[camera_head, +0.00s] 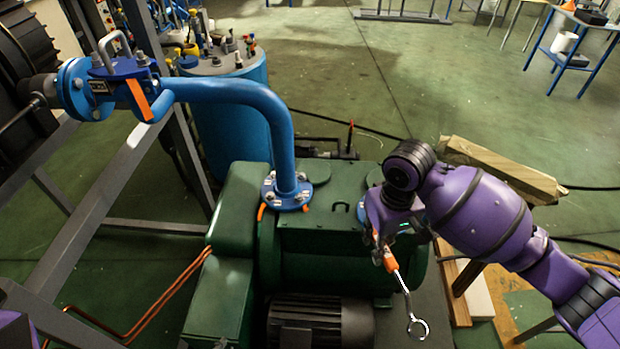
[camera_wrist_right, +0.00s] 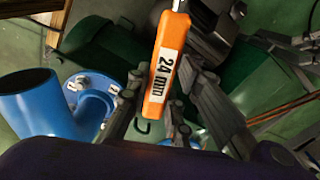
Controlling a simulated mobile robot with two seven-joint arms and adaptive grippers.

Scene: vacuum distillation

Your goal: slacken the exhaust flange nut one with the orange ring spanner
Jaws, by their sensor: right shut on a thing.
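The orange ring spanner (camera_head: 391,264) is in my right gripper (camera_head: 381,240), which is shut on its orange handle; its steel shank and ring end hang down toward the picture's bottom right. In the right wrist view the orange handle (camera_wrist_right: 165,70) reads "24 mm" and lies between the fingers (camera_wrist_right: 160,112). The exhaust flange (camera_head: 286,194) with its bolts sits at the foot of the blue pipe (camera_head: 283,120) on the green pump, left of my right gripper and apart from the spanner. It also shows in the wrist view (camera_wrist_right: 105,88). Which nut is number one I cannot tell. My left gripper is not in view.
The green pump (camera_head: 320,235) fills the middle, with a dark finned motor (camera_head: 310,322) in front. A blue valve with an orange lever (camera_head: 139,100) is at upper left. A blue drum (camera_head: 235,125) stands behind. A wooden beam (camera_head: 500,168) lies behind my right arm. Open floor lies beyond.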

